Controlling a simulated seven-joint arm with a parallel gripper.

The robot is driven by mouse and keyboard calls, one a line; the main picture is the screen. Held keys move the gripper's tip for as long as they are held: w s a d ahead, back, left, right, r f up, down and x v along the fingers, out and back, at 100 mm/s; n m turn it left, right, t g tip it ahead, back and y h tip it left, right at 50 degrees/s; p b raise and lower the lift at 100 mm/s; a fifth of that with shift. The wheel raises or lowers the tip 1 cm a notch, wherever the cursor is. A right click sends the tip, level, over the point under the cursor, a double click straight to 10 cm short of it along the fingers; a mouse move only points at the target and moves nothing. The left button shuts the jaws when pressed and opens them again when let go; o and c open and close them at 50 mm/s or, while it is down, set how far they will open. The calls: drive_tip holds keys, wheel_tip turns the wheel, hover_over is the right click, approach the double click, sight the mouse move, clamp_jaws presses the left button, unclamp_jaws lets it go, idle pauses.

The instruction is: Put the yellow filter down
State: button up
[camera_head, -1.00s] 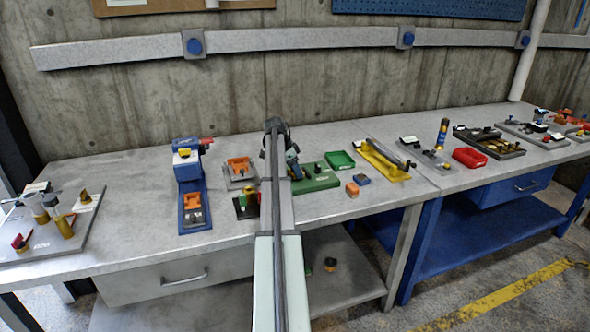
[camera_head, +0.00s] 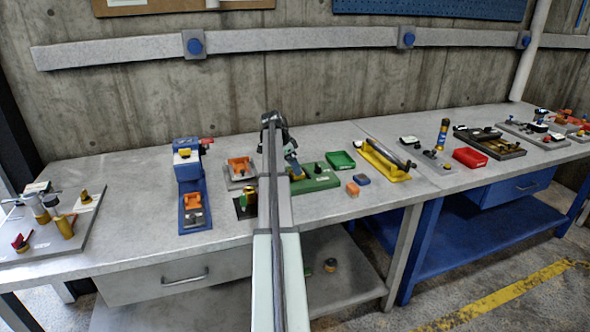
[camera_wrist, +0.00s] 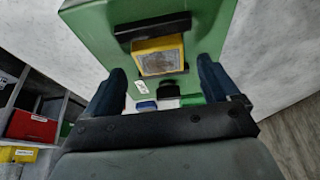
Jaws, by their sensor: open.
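The yellow filter (camera_wrist: 158,56) is a square block with a yellow frame and a greyish face. In the wrist view it sits at the green fixture (camera_wrist: 212,22), between two black bars, and looks seated there. My gripper (camera_wrist: 160,80) is open, with one dark blue finger to each side and a gap between each finger and the filter. In the head view my gripper (camera_head: 293,168) is low over the left part of the green fixture (camera_head: 322,180). My arm hides part of that area, and only a little yellow shows under the gripper.
A green tray (camera_head: 340,160) stands behind the fixture. A blue press (camera_head: 188,180) stands at left. The bench front between is clear.

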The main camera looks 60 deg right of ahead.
drive_tip(key=v, duration=0.9)
drive_tip(key=shift+r, duration=0.25)
drive_tip(key=shift+a, duration=0.1)
